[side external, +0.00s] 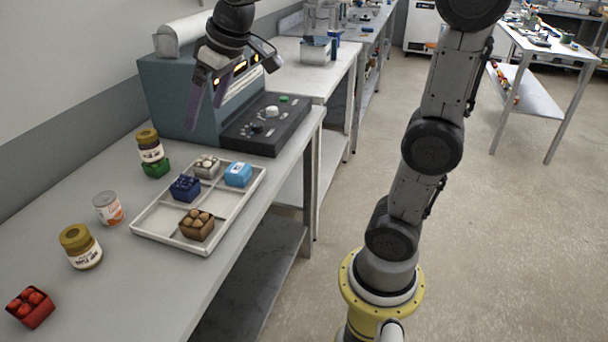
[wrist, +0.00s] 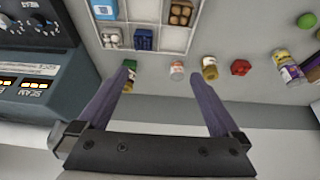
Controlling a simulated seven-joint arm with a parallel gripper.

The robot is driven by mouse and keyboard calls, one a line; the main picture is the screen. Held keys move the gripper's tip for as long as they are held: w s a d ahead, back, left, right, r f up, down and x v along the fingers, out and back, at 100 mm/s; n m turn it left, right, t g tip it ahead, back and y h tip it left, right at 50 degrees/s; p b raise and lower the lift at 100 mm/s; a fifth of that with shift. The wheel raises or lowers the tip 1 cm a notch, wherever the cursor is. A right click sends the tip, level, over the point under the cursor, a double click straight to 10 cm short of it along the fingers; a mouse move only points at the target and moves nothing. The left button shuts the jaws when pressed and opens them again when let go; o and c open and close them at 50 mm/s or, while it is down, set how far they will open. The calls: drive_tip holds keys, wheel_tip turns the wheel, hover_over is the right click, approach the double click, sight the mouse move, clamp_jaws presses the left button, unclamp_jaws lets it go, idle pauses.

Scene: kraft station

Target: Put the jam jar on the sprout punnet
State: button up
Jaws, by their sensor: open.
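A jar with a gold lid, dark contents and a white label (side external: 150,146), which looks like the jam jar, stands upright on the green sprout punnet (side external: 156,169) at the back of the table. In the wrist view the green punnet (wrist: 131,64) shows beside the left finger, which partly hides the jar there. My gripper (side external: 206,108) is open and empty, raised above the table to the right of the jar and apart from it. Its two fingers also show spread in the wrist view (wrist: 161,75).
A divided white tray (side external: 145,226) holds several punnets. A grey-blue machine (side external: 165,95) stands behind, close to my gripper.

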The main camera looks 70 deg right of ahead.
drive_tip(key=s+a+f, duration=0.1)
drive_tip(key=s+f, duration=0.3)
drive_tip(key=s, duration=0.5)
drive_tip(key=s+a+f, duration=0.2)
drive_tip(key=s+f, duration=0.3)
drive_tip(key=s, duration=0.5)
drive_tip(key=shift+s+f, duration=0.15)
